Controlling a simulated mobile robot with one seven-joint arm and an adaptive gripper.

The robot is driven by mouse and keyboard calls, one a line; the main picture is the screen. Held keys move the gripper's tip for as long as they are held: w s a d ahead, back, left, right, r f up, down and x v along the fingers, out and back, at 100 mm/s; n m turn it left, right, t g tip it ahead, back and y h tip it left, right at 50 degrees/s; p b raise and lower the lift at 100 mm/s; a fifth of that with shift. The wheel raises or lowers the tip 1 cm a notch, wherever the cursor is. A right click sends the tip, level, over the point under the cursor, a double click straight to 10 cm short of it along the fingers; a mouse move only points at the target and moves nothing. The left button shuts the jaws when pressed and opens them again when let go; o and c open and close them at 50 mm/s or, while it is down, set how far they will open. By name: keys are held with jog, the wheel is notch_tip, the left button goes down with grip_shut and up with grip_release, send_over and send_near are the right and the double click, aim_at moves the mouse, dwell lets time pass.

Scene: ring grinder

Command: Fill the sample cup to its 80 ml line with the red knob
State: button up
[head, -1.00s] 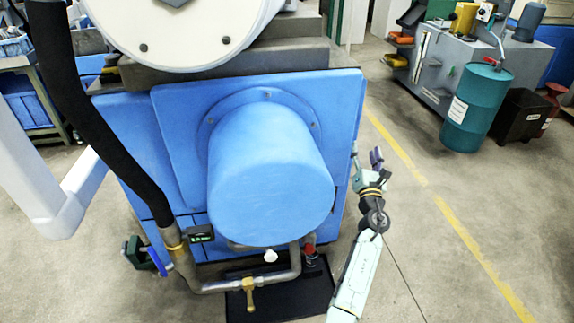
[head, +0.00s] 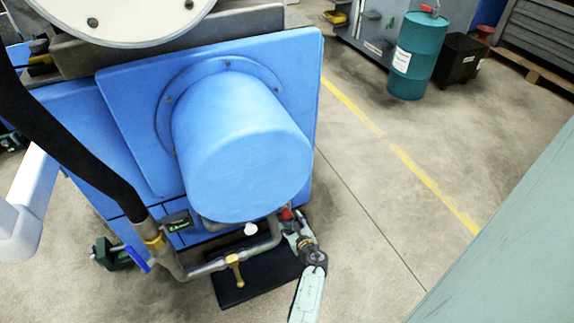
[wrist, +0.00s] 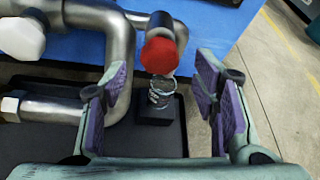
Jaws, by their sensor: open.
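The red knob (wrist: 160,56) sits on a steel pipe end, between and beyond my open fingers in the wrist view. In the head view the red knob (head: 287,214) shows at the lower right of the blue machine, beside my gripper (head: 297,228). The clear sample cup (wrist: 162,92) stands on a dark block below the knob in the wrist view. Its marks and liquid level are too small to read. My gripper (wrist: 163,100) is open and empty, with purple pads on either side of the cup and knob, apart from both.
A bent steel pipe (wrist: 120,50) with a white knob (wrist: 22,38) is close to my left finger. A brass valve (head: 234,268) is on the pipe above a black mat (head: 262,284). The blue machine (head: 245,150) stands behind.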

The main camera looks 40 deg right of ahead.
aim_at(288, 217)
jog(key=b+x, duration=0.2)
jog(key=x, duration=0.2)
jog(key=shift+s+f, duration=0.1)
jog(key=shift+w+d, duration=0.1)
jog(key=shift+w, duration=0.25)
jog(key=shift+c, duration=0.5)
jog(key=c, duration=1.1)
